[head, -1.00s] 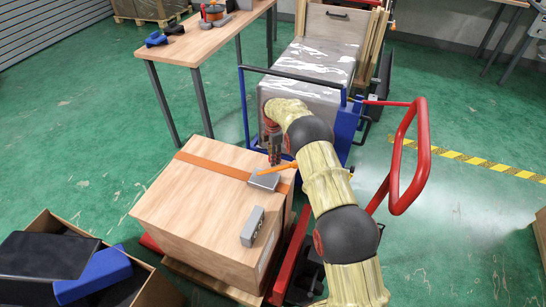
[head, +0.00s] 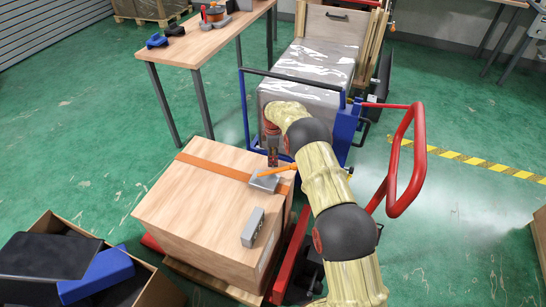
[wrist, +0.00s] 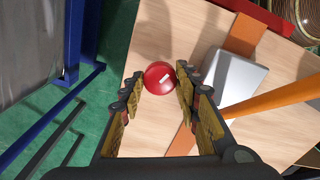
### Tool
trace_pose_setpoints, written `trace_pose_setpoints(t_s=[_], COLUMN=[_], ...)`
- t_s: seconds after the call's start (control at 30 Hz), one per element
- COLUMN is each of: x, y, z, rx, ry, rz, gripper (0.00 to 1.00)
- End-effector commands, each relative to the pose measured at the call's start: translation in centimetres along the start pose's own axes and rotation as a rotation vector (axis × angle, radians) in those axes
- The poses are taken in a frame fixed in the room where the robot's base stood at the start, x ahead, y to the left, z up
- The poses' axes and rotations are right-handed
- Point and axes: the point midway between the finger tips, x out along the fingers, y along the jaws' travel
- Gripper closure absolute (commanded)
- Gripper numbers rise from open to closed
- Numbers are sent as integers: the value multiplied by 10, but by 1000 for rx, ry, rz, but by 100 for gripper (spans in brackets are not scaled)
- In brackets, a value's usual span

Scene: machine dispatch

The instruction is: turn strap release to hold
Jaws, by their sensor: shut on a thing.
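A wooden-looking crate (head: 205,215) carries an orange strap (head: 215,170) across its top. A grey block (head: 265,183) sits on the strap, and an orange lever (head: 283,168) extends from it; the block (wrist: 232,78) and lever (wrist: 275,102) also show in the wrist view. A red round knob (wrist: 159,77) with a white mark lies between my fingertips at the crate's edge. My gripper (head: 273,160) points down beside the grey block, and its jaws (wrist: 160,80) are shut on the red knob. The knob's underside is hidden. I cannot tell how the knob joins the block.
A grey box with dark spots (head: 253,227) stands on the crate's near right. A red handle frame (head: 408,160) rises at the right. A blue cart with a wrapped load (head: 310,75) is behind, a table (head: 205,38) back left, and an open carton (head: 150,290) front left.

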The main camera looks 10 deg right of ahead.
Motion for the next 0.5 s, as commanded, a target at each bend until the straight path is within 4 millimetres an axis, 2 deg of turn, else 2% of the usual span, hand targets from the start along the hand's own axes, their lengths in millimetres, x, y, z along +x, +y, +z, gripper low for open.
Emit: trace_pose_setpoints(t_s=[0.5], x=[-1], y=[1], z=[0], rx=[488], ry=[1], rz=[2], gripper=[93])
